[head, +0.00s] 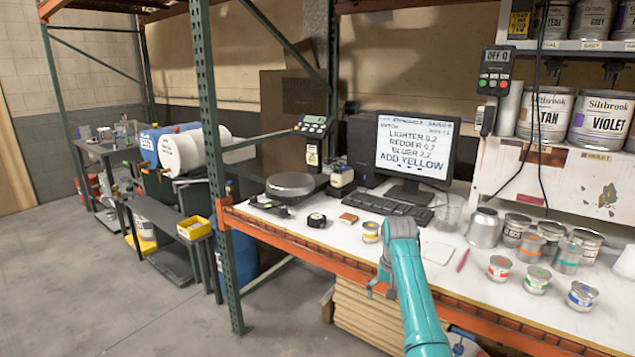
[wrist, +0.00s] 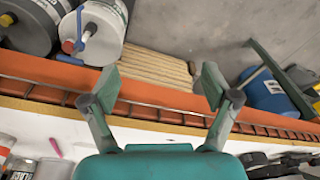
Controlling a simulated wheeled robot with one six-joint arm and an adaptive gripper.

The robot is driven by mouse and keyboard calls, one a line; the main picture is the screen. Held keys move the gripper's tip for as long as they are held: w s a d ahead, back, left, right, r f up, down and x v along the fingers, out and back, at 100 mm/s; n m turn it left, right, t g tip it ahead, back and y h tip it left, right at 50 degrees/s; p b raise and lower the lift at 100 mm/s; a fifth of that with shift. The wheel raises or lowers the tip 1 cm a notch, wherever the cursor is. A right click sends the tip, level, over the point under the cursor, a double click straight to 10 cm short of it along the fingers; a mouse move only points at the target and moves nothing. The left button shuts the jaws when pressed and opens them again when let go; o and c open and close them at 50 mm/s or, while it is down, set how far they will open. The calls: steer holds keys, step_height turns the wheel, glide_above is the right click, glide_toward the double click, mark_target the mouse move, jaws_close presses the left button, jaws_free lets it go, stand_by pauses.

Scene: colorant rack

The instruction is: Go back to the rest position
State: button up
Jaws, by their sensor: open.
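My gripper (head: 381,281) hangs at the end of my teal arm, by the front edge of the white worktop (head: 325,233) in the head view. In the wrist view my gripper (wrist: 156,90) has its two fingers spread apart with nothing between them. Beyond the fingers lie the orange shelf beam (wrist: 160,92) and, lower, a stack of tan boards (wrist: 157,68). A small can with a yellow label (head: 370,232) stands on the worktop just behind my gripper in the head view.
A monitor (head: 414,147) reading "ADD YELLOW", a keyboard (head: 388,205) and a scale (head: 291,184) stand on the worktop. Several small cans, one red-labelled (head: 499,268), stand at right. A green rack post (head: 212,150) rises at left. Floor (head: 90,290) at lower left is clear.

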steer(key=s+f+t, duration=0.1)
steer(key=s+f, duration=0.4)
steer(key=f, duration=0.7)
steer(key=s+f+t, duration=0.2)
steer(key=s+f, duration=0.3)
steer(key=f, duration=0.6)
steer(key=s+f+t, duration=0.1)
steer(key=s+f, duration=0.3)
steer(key=s, duration=0.3)
steer(key=s+f+n+t, duration=0.1)
steer(key=s+f, duration=0.2)
steer(key=s, duration=0.4)
steer(key=s+f+t, duration=0.1)
steer(key=s+f, duration=0.3)
steer(key=s, duration=0.3)
steer(key=s+r+t, duration=0.2)
steer(key=s+r, duration=0.2)
steer(key=s, duration=0.7)
steer(key=s+r+t, duration=0.2)
steer(key=s+r, duration=0.2)
steer(key=s, duration=0.7)
steer(key=s+r+t, duration=0.1)
steer(key=s+r, duration=0.6)
steer(key=r, duration=0.3)
steer(key=s+r+n+t, duration=0.1)
steer(key=s+r+t, duration=0.1)
steer(key=s+r, duration=0.6)
step_height(320, 180, up, 4)
steer(key=shift+s+a+f, duration=0.2)
steer(key=shift+a, duration=0.2)
